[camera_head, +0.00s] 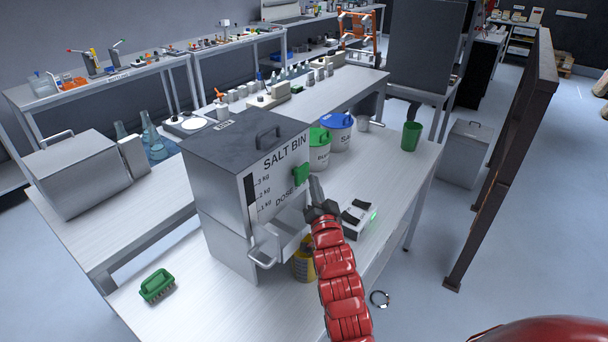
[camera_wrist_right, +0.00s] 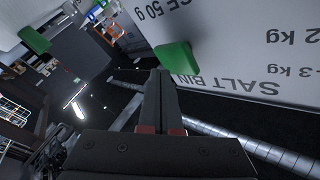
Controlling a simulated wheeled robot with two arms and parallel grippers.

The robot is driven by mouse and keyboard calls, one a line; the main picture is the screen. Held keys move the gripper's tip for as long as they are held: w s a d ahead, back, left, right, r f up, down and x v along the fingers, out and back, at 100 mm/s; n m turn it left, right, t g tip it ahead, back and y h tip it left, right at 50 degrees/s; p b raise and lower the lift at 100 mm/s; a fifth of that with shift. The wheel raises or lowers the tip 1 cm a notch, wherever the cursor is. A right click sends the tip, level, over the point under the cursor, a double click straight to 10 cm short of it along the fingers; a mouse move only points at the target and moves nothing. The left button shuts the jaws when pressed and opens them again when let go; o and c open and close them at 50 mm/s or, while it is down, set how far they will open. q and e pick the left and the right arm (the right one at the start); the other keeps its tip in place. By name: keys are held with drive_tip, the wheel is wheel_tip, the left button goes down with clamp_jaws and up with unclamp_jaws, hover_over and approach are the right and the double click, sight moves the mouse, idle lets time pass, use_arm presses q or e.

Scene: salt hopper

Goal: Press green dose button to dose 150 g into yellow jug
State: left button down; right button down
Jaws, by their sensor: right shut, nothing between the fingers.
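The grey salt bin (camera_head: 222,225) stands on the bench, with a kg scale and "DOSE" lettering on its front. The green dose button (camera_head: 301,173) sticks out of that front; it also shows in the right wrist view (camera_wrist_right: 175,58). My right gripper (camera_head: 315,180) is shut and empty, its tips close beside the button; I cannot tell whether they touch it. Its shut fingers also show in the right wrist view (camera_wrist_right: 159,75). The yellow jug (camera_head: 303,264) stands low by the bin's front, partly hidden by my red right arm. My left gripper is not in view.
Green-lidded and blue-lidded (camera_head: 340,134) tubs stand behind. A green brush (camera_head: 157,286) lies front left.

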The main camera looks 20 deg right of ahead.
drive_tip(key=shift+s, duration=0.1)
drive_tip(key=s, duration=0.1)
drive_tip(key=s+d+p, duration=0.1)
drive_tip(key=s+d, duration=0.1)
drive_tip(key=s, duration=0.1)
drive_tip(key=shift+s+d, duration=0.1)
drive_tip(key=shift+d, duration=0.15)
drive_tip(key=shift+p, duration=0.35)
idle(2.1)
drive_tip(key=s+d+p, duration=0.1)
drive_tip(key=p, duration=0.2)
drive_tip(key=s+d+p, duration=0.1)
drive_tip(key=s+p, duration=0.1)
drive_tip(key=p, duration=0.1)
drive_tip(key=shift+s+p, duration=0.15)
drive_tip(key=shift+p, duration=0.25)
